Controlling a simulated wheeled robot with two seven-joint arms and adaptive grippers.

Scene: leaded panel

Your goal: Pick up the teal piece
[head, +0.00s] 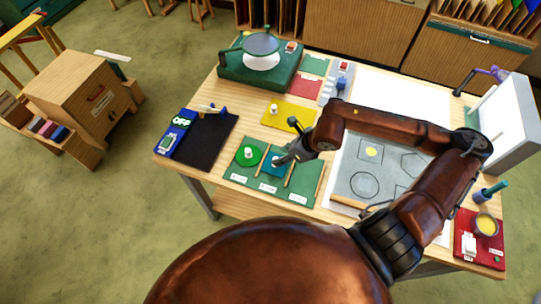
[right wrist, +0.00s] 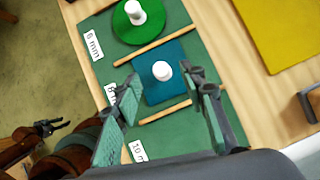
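The teal piece (head: 268,169) is a flat square plate with a white knob (right wrist: 161,70). It lies in the middle section of a green tray (head: 310,190), between two wooden strips. My right gripper (head: 284,158) is over the teal piece and partly hides it in the head view. In the right wrist view its two padded fingers (right wrist: 165,88) are apart, on either side of the knob's line, with nothing held. I cannot tell how far above the knob the tips are. My left gripper (right wrist: 52,126) shows small at the lower left of the right wrist view, away from the tray, its fingers seemingly apart.
A green round piece (head: 249,155) with a white knob lies in the neighbouring section. A yellow sheet (head: 289,116) with a white knob lies behind the tray. A dark mat (head: 209,140) is to the left, and a grey pattern sheet (head: 350,172) to the right.

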